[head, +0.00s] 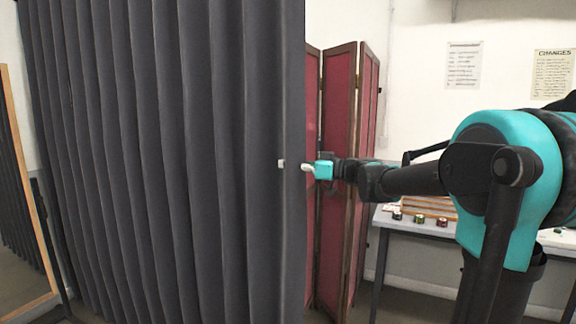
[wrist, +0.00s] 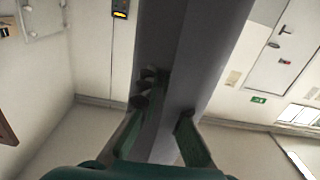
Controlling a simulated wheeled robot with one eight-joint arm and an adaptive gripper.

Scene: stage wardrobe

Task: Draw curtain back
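The dark grey pleated curtain (head: 165,150) hangs in the left half of the head view. Its straight right edge hangs in front of a red folding screen. My gripper (head: 295,166) is at that edge, at about mid-height of the picture, reaching in from the right. One pale fingertip shows against the curtain and another just right of the edge. In the wrist view, a grey strip of the curtain (wrist: 195,60) runs between the two fingers of my gripper (wrist: 162,115). The fingers lie close to its sides, but whether both press on it is not clear.
The red folding screen (head: 338,150) stands behind my gripper. A table (head: 425,228) with small jars stands at the right against the white wall. A wood-framed mirror (head: 22,190) stands at the far left, beside the curtain.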

